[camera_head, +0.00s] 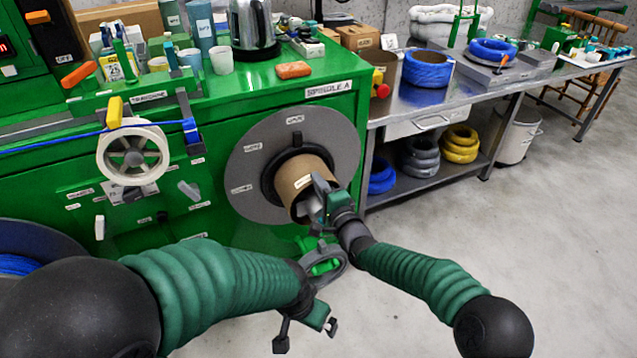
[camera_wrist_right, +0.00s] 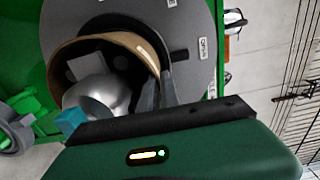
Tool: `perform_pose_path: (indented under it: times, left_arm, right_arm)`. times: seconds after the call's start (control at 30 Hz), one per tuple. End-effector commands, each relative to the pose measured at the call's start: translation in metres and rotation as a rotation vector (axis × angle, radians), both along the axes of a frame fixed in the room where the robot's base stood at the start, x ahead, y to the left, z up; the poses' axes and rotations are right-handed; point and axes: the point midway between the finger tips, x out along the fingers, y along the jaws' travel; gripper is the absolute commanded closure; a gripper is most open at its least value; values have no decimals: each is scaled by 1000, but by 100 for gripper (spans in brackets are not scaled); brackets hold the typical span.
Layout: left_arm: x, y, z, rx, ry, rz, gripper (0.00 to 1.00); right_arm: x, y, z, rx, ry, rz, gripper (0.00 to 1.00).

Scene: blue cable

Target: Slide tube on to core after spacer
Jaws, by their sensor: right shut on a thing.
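The brown cardboard tube (camera_head: 299,184) sits at the centre of the large grey disc labelled as part of Spindle A. A black ring (camera_head: 271,180), likely the spacer, lies behind it against the disc. The silver core (camera_wrist_right: 98,95) shows inside the tube's open mouth in the right wrist view, where the tube rim (camera_wrist_right: 120,40) surrounds it. My right gripper (camera_head: 322,195) is shut on the tube at its near rim. My left gripper (camera_head: 306,335) hangs below and apart from the tube; its finger opening is unclear. A grey ring-shaped part (camera_head: 328,264) shows beside it.
The green machine (camera_head: 220,100) carries cups, a kettle (camera_head: 252,25) and an orange block (camera_head: 293,70) on top. A white reel (camera_head: 133,156) with a blue cable is at left. A steel bench (camera_head: 420,105) with cable coils stands right.

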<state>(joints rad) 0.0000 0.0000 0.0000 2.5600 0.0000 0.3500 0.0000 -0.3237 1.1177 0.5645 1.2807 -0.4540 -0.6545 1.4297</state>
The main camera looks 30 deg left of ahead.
Motion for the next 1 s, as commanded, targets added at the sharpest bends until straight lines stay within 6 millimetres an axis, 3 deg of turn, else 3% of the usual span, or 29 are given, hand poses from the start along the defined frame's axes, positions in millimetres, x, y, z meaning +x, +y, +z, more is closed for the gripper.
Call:
perform_pose_path:
  times: [0.83, 0.87, 1.0]
  left_arm:
    - [0, 0, -8, 0, 0, 0, 0]
    - [0, 0, -8, 0, 0, 0, 0]
    - [0, 0, -8, 0, 0, 0, 0]
  right_arm:
    - [0, 0, -10, 1, 1, 0, 100]
    - [0, 0, -10, 1, 1, 0, 92]
    - [0, 0, -10, 0, 0, 0, 73]
